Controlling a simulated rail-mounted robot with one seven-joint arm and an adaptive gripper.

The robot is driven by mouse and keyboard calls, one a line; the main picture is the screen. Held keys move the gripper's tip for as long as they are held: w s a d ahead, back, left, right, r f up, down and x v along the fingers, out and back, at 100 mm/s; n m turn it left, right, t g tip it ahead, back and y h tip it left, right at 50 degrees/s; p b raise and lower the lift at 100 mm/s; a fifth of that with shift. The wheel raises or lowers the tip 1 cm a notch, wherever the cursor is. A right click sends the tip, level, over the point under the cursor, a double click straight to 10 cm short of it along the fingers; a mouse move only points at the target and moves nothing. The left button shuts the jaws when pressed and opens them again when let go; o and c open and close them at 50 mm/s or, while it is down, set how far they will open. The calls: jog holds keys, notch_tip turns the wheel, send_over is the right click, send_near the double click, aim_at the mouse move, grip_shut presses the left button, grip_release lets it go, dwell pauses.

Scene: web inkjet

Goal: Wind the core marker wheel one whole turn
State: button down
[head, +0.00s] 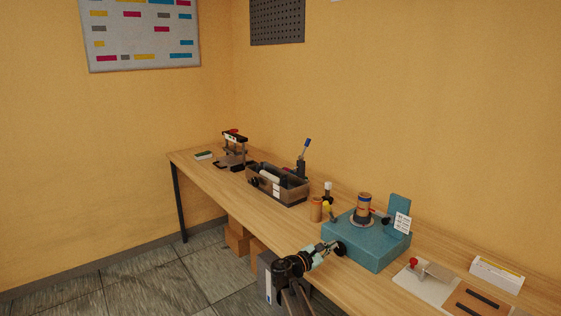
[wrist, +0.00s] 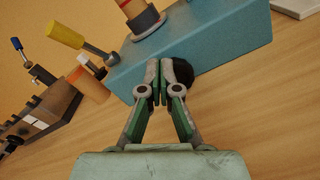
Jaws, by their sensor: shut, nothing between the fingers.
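The core marker is a teal box (head: 365,247) on the bench with an upright brown core (head: 364,206) on its top. In the wrist view the teal body (wrist: 215,40) fills the upper right. A dark round wheel (head: 341,249) is on its front face. In the wrist view the wheel (wrist: 183,72) is partly hidden behind my fingers. My gripper (head: 332,246) is shut and empty, its fingertips (wrist: 160,78) together at the wheel's left side. I cannot tell whether they touch it. A yellow-handled lever (wrist: 66,33) sticks out at the body's left.
A loose brown core (head: 316,209) stands left of the marker. A dark crate (head: 277,184) and a small press (head: 235,150) are farther along the bench. A board with a red knob (head: 413,262) lies to the right. The bench front (head: 235,195) is clear.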

aim_at(341, 247)
jog(key=x, duration=0.2)
jog(key=shift+w+d, duration=0.3)
jog(key=shift+w+r, duration=0.1)
jog(key=shift+w, duration=0.05)
jog(key=shift+d, duration=0.1)
jog(key=shift+w+d, duration=0.15)
jog(key=shift+d, duration=0.2)
jog(key=shift+a, duration=0.1)
jog(key=shift+s, duration=0.25)
jog(key=shift+s+d+f+b, duration=0.3)
jog(key=shift+s+d+b, duration=0.05)
jog(key=shift+s+b, duration=0.15)
jog(key=shift+s+d+f+b, duration=0.5)
jog(key=shift+s+f+b, duration=0.15)
jog(key=shift+f+b, duration=0.1)
